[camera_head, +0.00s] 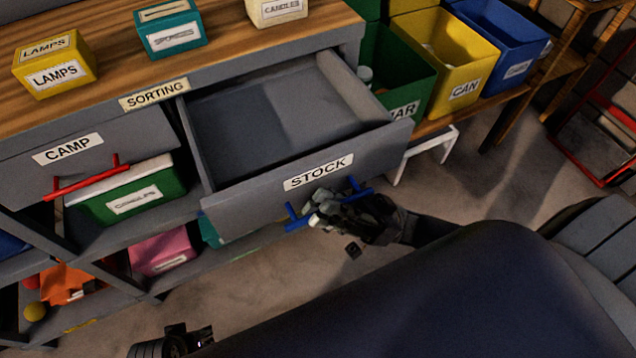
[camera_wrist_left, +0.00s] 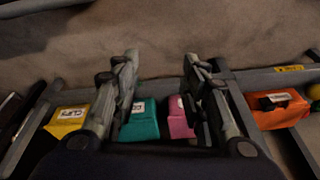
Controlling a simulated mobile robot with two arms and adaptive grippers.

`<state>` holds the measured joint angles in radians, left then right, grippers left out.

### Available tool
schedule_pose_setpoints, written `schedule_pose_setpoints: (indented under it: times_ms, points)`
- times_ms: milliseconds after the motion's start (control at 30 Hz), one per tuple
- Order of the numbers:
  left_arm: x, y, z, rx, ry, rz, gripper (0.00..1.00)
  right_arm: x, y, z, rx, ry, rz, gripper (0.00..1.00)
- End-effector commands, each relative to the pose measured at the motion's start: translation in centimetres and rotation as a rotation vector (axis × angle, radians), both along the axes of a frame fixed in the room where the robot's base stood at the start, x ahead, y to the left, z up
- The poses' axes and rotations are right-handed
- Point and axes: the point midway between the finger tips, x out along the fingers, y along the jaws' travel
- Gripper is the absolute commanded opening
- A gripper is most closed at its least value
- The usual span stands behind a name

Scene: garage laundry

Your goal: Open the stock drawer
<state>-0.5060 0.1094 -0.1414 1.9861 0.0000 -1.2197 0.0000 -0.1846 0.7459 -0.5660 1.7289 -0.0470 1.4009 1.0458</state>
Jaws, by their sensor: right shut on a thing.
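The grey stock drawer (camera_head: 318,173), with a white STOCK label, stands pulled well out of the workbench in the head view. Its inside (camera_head: 265,115) shows and looks empty. A blue bar handle (camera_head: 300,224) crosses its front. My right gripper (camera_head: 338,209) is shut on the blue handle, and its fingers hide the middle of the bar. My left gripper (camera_wrist_left: 160,75) has its fingers wide apart with nothing between them in the left wrist view. Only a small part of it shows at the bottom edge of the head view (camera_head: 178,342).
The CAMP drawer (camera_head: 100,150) with a red handle is left of the stock drawer and looks shut. Yellow (camera_head: 55,65) and teal (camera_head: 168,30) boxes stand on the wooden top. A green bin (camera_head: 395,75) stands close to the right. Lower shelves hold several boxes.

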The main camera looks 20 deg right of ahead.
Motion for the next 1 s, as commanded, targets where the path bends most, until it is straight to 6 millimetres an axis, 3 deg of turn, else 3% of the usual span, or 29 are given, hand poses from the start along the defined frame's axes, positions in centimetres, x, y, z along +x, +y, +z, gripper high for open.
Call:
schedule_pose_setpoints:
  times_ms: [200, 567, 600, 633, 1000]
  points:
    - [-0.08, -0.02, -1.08, 0.000, 0.004, -0.001, 0.40, -0.85, -0.04, -0.06, -0.002, 0.001, 0.000, 0.00]
    - [-0.10, -0.02, -1.25, 0.000, 0.004, -0.001, 0.40, -0.91, -0.04, -0.11, -0.002, 0.001, 0.000, 0.00]
    - [-0.10, -0.02, -1.25, 0.000, 0.004, -0.001, 0.40, -0.90, -0.04, -0.12, -0.002, 0.001, 0.000, 0.16]
    - [-0.09, -0.02, -1.25, 0.000, 0.004, -0.001, 0.40, -0.90, -0.04, -0.12, -0.002, 0.001, 0.000, 0.18]
    - [-0.13, 0.02, -1.18, 0.000, 0.005, 0.000, 0.40, -0.88, -0.03, -0.04, -0.001, 0.000, 0.000, 0.18]
